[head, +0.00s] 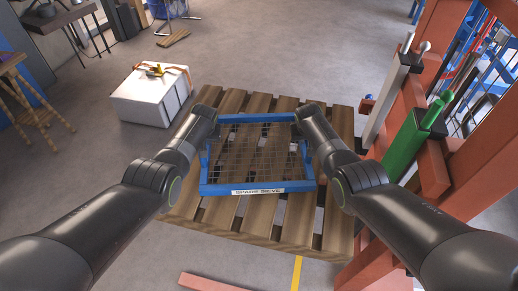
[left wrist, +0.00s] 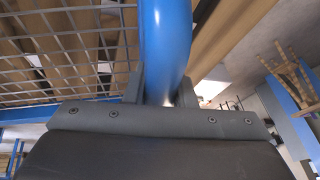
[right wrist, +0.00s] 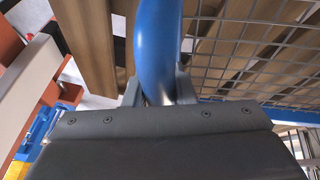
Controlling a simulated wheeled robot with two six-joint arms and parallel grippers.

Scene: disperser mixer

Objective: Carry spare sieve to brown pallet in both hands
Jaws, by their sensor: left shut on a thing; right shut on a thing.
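The spare sieve (head: 258,190) is a blue frame with a wire mesh and a label reading "SPARE SIEVE" on its near side. It is over the brown pallet (head: 330,240), a slatted wooden one; I cannot tell whether it touches the slats. My left gripper (left wrist: 160,90) is shut on the blue tube at the sieve's left side. My right gripper (right wrist: 158,88) is shut on the blue tube at its right side. In the head view my wrists hide both fingertips.
A white box (head: 150,100) with an orange strap stands at the back left. A red-orange steel frame with a green cylinder (head: 405,145) stands close on the right. A wooden stool (head: 25,90) is at far left. Grey floor is clear behind the pallet.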

